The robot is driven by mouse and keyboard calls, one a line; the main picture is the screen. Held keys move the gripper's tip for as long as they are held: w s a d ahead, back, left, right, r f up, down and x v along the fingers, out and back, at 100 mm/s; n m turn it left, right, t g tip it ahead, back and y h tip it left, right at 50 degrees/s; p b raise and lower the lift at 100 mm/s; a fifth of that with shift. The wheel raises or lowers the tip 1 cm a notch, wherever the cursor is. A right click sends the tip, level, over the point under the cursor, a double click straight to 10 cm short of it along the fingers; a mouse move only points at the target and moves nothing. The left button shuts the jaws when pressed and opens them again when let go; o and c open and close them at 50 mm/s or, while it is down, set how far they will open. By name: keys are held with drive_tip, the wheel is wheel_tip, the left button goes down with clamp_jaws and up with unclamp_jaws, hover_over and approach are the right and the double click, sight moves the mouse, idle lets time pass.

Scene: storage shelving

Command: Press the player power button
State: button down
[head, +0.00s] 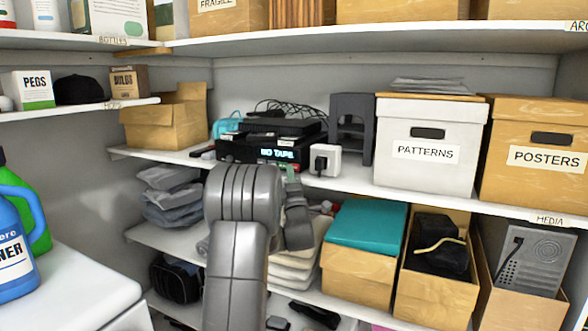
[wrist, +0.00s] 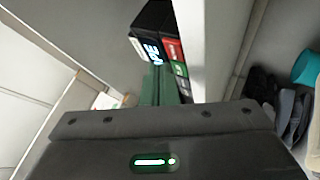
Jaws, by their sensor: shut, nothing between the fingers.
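The player (head: 245,150) is a black box on the middle shelf with a lit display reading "NO TAPE". Its front also shows in the wrist view (wrist: 148,22), with part of the display and a red and a green patch beside it. My gripper (head: 291,172) is shut and empty, just in front of the player's right front side. In the wrist view my gripper (wrist: 158,76) shows as greenish fingers reaching toward the player's front. I cannot tell whether the fingertips touch it. The power button itself cannot be made out clearly; the fingers may cover part of the front.
A white plug adapter (head: 322,161) stands right of the player, with a dark grey stand (head: 353,127) behind. A white PATTERNS box (head: 428,165) is further right. An open cardboard box (head: 165,122) is to the left. Cables (head: 285,107) lie on top. Shelf edges run above and below.

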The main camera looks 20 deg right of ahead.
drive_tip(key=shift+w+d+f+b, duration=0.1)
drive_tip(key=shift+w+d+b, duration=0.15)
drive_tip(key=shift+b, duration=0.35)
drive_tip(key=shift+d, duration=0.1)
drive_tip(key=shift+w+d+b, duration=0.25)
drive_tip(key=shift+w+b, duration=0.05)
drive_tip(key=shift+b, duration=0.2)
idle(0.4)
drive_tip(key=shift+s+a, duration=0.1)
drive_tip(key=shift+s+a+b, duration=0.45)
drive_tip(key=shift+b, duration=0.6)
